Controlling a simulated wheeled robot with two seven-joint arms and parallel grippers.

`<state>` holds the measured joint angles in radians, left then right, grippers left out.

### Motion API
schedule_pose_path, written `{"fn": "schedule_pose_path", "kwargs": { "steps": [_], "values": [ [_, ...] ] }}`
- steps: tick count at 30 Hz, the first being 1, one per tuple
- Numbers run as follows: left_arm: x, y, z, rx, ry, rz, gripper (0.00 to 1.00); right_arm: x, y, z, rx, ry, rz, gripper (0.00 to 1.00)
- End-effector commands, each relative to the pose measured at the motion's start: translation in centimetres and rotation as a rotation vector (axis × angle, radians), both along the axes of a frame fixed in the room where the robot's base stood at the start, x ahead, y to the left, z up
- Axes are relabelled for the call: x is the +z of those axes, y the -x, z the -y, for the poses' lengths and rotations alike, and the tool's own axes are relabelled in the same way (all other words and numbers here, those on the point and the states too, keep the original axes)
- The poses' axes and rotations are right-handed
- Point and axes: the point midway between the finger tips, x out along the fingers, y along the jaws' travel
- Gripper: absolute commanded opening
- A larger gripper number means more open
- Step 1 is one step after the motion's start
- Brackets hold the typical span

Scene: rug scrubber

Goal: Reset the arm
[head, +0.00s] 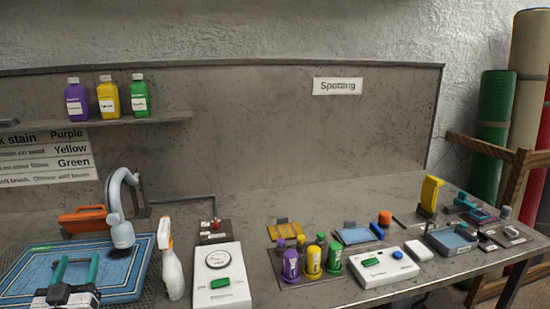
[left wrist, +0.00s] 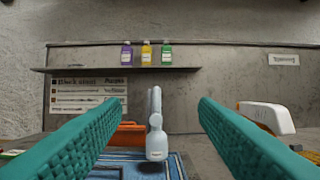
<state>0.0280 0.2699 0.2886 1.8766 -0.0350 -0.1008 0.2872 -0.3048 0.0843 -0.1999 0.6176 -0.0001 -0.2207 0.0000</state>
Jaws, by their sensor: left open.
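My left gripper (head: 77,259) is at the lower left of the head view, over the blue rug (head: 125,287). Its two teal fingers are apart with nothing between them. Beyond it a pale blue-grey curved arm (head: 114,197) stands upright, its rounded head (head: 122,235) hanging low over the rug's back part; I cannot tell whether it touches. In the left wrist view this arm (left wrist: 156,142) appears between my open fingers (left wrist: 160,102), farther off and not gripped. My right gripper is in neither view.
A white spray bottle (head: 172,268) and a white box with dial and green button (head: 220,278) stand right of the rug. An orange tool (head: 82,220) lies behind. Purple, yellow and green bottles (head: 314,262) and a white control box (head: 384,268) stand farther right. A shelf (head: 150,119) holds three bottles.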

Motion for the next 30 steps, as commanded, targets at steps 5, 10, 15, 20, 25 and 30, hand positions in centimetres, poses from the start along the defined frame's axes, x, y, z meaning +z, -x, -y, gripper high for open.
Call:
{"fn": "schedule_pose_path", "kwargs": {
  "steps": [5,10,15,20,25,30],
  "values": [
    [-2.9,0.6,1.8,-0.007,0.012,-0.122,0.55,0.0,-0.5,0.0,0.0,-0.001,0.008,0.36],
    [-6.6,1.9,4.2,-0.018,0.027,-0.287,0.55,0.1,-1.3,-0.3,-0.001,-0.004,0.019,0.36],
    [-11.4,4.6,7.5,-0.042,0.039,-0.51,0.55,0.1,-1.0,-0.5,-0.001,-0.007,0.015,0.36],
    [-16.9,10.0,12.0,-0.087,0.047,-0.809,0.55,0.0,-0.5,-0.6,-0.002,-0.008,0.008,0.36],
    [-20.8,16.8,16.1,-0.146,0.045,-1.102,0.55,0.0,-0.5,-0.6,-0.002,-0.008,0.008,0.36],
    [-22.5,22.1,18.6,-0.196,0.041,-1.301,0.55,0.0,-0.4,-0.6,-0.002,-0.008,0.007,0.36]
  ]
}}
